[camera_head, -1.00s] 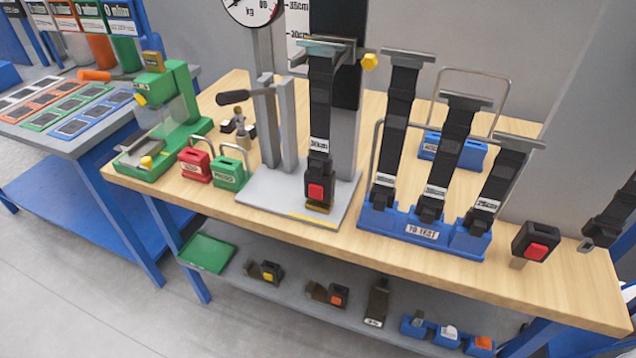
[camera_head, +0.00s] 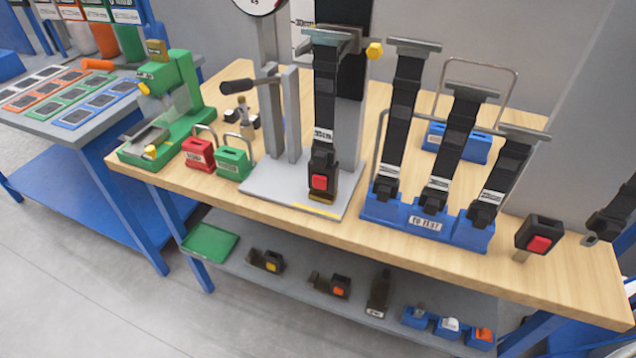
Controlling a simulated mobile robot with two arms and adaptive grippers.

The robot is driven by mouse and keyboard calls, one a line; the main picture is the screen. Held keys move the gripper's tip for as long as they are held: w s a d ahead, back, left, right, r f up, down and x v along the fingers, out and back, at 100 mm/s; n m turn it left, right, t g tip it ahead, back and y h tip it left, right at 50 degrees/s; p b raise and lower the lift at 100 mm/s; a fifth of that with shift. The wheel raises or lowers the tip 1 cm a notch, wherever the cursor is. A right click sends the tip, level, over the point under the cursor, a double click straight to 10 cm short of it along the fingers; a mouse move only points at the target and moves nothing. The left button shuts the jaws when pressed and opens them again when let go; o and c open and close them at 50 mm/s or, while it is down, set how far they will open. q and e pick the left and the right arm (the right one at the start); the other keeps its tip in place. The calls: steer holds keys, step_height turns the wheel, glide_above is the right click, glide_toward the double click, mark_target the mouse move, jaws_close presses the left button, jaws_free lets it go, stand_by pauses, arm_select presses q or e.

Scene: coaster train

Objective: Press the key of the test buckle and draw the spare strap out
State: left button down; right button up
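The test buckle (camera_head: 322,178) is a black buckle with a red key (camera_head: 319,182), at the foot of the grey test stand (camera_head: 268,190) on the wooden bench. A black strap (camera_head: 324,95) with a white label runs up from it to a grey crossbar (camera_head: 332,38); I take this as the spare strap. Its lower end is at the buckle; whether it is latched inside cannot be seen. The key faces the front and nothing touches it. Neither of my grippers is in view.
A blue rack (camera_head: 425,222) with several black straps stands right of the stand. Another red-key buckle (camera_head: 536,237) is near the bench's right end. Red (camera_head: 199,153) and green (camera_head: 232,163) padlock-like blocks and a green press (camera_head: 178,105) stand left. The front bench strip is clear.

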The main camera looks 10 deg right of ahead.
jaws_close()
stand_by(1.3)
